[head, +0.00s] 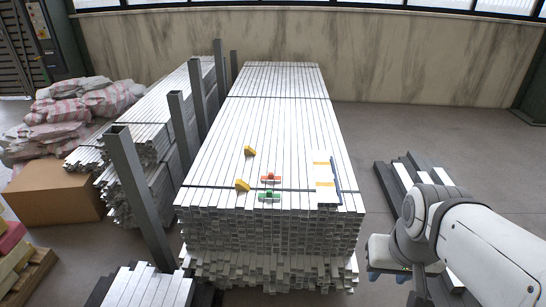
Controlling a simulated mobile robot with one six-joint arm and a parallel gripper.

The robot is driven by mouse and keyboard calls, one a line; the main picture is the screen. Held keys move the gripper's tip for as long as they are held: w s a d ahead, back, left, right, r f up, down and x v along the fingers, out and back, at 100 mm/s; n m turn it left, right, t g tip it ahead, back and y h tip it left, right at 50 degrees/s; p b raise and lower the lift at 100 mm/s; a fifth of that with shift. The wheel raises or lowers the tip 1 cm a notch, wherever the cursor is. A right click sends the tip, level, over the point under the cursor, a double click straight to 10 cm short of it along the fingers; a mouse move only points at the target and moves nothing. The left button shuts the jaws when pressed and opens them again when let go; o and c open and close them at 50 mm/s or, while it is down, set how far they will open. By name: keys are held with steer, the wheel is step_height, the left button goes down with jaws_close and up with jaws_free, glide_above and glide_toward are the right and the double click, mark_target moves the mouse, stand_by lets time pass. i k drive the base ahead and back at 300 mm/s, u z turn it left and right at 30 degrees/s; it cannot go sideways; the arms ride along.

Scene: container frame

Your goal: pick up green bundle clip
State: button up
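The green bundle clip (269,196) lies on top of the stack of white bars (250,145), near its front edge and close to a dark strap line across the bars. A red clip (270,178) lies just behind it. My gripper (385,274) is at the lower right, lower in the picture than the clip and well apart from it. Only part of the gripper shows, beneath my white arm. Its fingers are too unclear to tell whether they are open.
Two yellow pieces (242,185) lie left of the clips. A white sheet with orange marks (324,178) lies to the right. Grey upright posts (133,185) stand along the left side. A cardboard box (58,191) and wrapped sacks are farther left. Dark and white beams (420,176) lie at right.

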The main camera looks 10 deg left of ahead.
mark_target(268, 193)
steer(key=u, duration=0.75)
steer(key=i, duration=1.5)
steer(key=z, duration=0.15)
